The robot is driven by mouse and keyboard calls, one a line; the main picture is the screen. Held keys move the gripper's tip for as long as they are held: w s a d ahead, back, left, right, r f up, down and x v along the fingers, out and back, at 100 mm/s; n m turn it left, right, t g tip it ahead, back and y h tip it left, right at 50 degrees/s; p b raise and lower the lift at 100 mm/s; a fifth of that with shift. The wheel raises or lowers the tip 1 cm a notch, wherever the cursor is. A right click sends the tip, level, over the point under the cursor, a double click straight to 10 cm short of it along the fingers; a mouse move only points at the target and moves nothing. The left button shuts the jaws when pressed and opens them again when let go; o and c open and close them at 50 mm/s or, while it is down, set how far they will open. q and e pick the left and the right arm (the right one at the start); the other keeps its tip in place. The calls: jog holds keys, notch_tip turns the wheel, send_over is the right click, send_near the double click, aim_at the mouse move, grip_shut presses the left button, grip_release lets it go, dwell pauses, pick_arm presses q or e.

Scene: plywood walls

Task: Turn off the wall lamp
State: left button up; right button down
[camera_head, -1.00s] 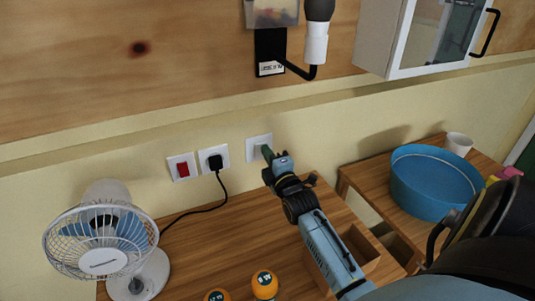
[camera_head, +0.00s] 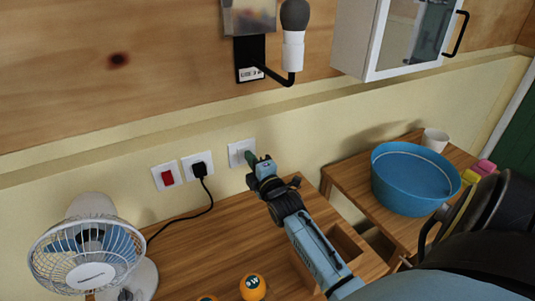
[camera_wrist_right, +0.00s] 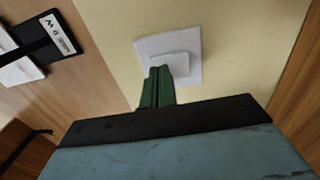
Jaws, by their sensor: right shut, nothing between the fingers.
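The wall lamp (camera_head: 293,40) has a dark bulb, a white socket and a bent black arm on a black plate, high on the plywood wall. A white wall switch (camera_head: 242,152) sits below it on the cream wall. My right gripper (camera_head: 250,157) is shut and empty, with its green fingertips right at the switch. In the right wrist view, the fingertips (camera_wrist_right: 158,72) overlap the lower left of the switch's raised rocker (camera_wrist_right: 171,64); I cannot tell if they touch it. The lamp's label plate (camera_wrist_right: 48,38) shows at the upper left there. My left gripper is not in view.
A red switch (camera_head: 167,177) and a socket with a black plug (camera_head: 199,169) are left of the white switch. A fan (camera_head: 88,250) and an orange ball (camera_head: 253,287) are on the wooden table. A blue basin (camera_head: 413,180) stands at right, below a white cabinet (camera_head: 385,35).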

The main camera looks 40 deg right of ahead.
jog(key=r+p+v, duration=0.1)
jog(key=r+v, duration=0.1)
jog(key=v, duration=1)
jog(key=shift+s+r, duration=0.4)
jog(key=shift+s, duration=0.05)
